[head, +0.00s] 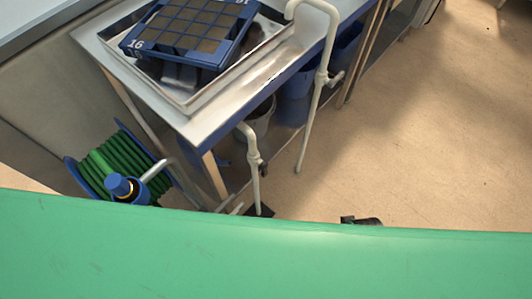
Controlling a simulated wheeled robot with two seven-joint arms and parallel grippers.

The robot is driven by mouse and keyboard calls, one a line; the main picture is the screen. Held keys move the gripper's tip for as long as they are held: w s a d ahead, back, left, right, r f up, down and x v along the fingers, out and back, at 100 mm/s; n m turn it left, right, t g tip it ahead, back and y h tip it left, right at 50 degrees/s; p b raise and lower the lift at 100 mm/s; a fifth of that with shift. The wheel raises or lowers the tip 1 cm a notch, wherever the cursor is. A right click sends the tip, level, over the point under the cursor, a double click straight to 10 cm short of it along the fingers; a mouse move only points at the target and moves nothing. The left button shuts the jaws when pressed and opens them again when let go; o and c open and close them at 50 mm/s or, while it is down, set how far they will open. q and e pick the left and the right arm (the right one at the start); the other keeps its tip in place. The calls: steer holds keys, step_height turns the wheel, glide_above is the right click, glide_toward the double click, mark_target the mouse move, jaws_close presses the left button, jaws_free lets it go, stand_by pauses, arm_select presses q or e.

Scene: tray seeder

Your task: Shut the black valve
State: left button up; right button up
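Two cream standpipes rise beside the bench. The nearer, shorter pipe (254,150) has a small dark fitting (264,169) on its side, which looks like the black valve; it is too small to tell how its handle is turned. The taller pipe (322,75) has a cream-coloured tap on its side. A dark piece, perhaps my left gripper (361,221), just shows above the green surface, to the right of and below the short pipe. Its fingers are hidden, and it is apart from the valve. My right gripper does not show.
A large green surface (260,255) fills the bottom and hides what is behind it. A hose reel (117,163) with green hose stands left. The metal bench (205,125) carries a tray with a blue seed frame (195,28). Blue bins (293,100) are beneath. Right floor is clear.

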mark_target(262, 175)
arm_select(q)
steer(key=x, duration=1.3)
steer(key=shift+w+d, duration=0.25)
steer(key=shift+w, duration=0.1)
jaws_close()
